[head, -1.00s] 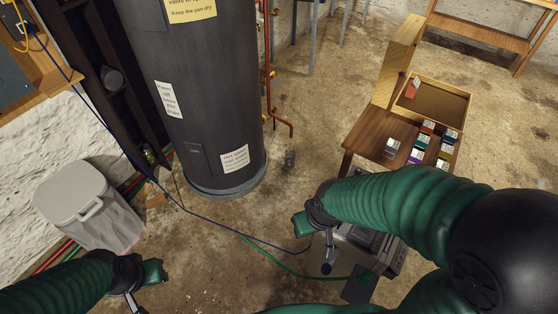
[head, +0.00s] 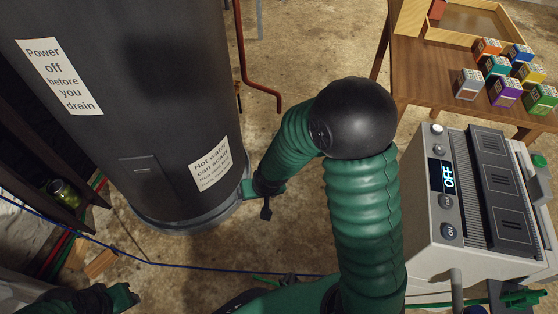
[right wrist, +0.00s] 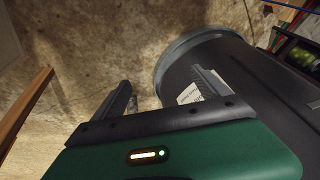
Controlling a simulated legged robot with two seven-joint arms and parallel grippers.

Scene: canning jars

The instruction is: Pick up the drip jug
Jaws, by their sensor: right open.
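I cannot clearly make out the drip jug now. A small grey item that may be it stood on the floor right of the tank in the earlier head view; my right arm now covers that area. My right gripper (right wrist: 160,80) is open beside the dark tank's foot, with floor showing between its fingers. In the head view the right gripper (head: 266,207) is low by the tank's base, partly hidden by its arm. My left gripper (head: 128,296) is at the lower left edge, its fingers not clear.
A large dark tank (head: 140,110) with warning labels stands at left. A grey machine (head: 430,230) reading OFF is at right. Behind it a wooden table (head: 425,75) holds several coloured boxes. A blue cord (head: 200,268) crosses the floor. A jar (head: 62,192) sits on a dark shelf.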

